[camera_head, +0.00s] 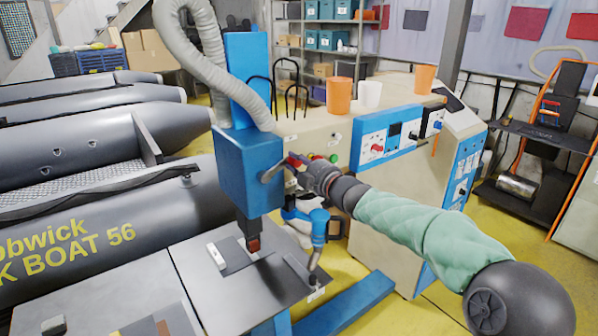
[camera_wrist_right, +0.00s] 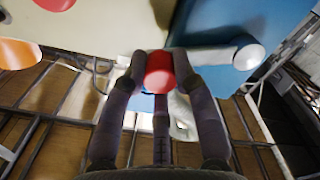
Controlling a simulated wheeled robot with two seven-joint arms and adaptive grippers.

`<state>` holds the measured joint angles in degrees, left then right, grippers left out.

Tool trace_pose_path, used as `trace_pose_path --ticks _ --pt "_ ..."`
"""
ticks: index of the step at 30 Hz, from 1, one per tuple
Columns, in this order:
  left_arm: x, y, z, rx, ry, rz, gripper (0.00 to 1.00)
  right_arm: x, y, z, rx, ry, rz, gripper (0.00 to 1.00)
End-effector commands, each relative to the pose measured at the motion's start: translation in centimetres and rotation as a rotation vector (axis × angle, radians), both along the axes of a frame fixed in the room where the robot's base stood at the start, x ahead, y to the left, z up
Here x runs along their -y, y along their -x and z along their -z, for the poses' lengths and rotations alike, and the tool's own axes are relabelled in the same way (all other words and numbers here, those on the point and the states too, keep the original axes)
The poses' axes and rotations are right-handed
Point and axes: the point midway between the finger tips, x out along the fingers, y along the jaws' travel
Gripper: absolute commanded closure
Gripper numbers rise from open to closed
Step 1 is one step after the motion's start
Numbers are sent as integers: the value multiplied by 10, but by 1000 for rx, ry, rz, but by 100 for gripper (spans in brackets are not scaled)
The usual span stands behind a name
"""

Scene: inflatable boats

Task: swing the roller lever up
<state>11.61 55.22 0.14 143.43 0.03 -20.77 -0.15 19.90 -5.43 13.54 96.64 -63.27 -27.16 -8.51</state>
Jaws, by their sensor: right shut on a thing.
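The roller lever (camera_head: 272,172) is a metal bar on the side of the blue machine head (camera_head: 240,180), with a red knob at its end. In the head view it slants up to the right, toward my right gripper (camera_head: 298,166). In the right wrist view, the red knob (camera_wrist_right: 159,72) sits between the fingertips of my right gripper (camera_wrist_right: 160,84), which is shut on it. The lever bar (camera_wrist_right: 205,57) runs right from the knob to a round pivot (camera_wrist_right: 248,53) on the blue housing. My fingers partly hide the knob in the head view. My left gripper is out of view.
A steel work table (camera_head: 190,268) lies below the head. A beige cabinet (camera_head: 395,215) with a control panel stands behind my right arm, with orange cups (camera_head: 339,95) on top. A grey hose (camera_head: 190,60) rises over the head. Grey inflatable boats (camera_head: 90,150) fill the left.

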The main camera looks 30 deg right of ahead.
Motion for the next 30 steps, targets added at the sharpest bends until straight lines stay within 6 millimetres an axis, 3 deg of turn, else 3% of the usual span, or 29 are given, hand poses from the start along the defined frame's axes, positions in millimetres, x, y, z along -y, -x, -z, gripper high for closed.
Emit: trace_pose_path --ticks 12,29,30 --pt "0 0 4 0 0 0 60 -8 1 -18 20 200 1 100" --pt "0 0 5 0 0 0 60 -10 1 -21 24 231 -1 100" --pt "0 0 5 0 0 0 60 -10 1 -21 24 231 -1 69"
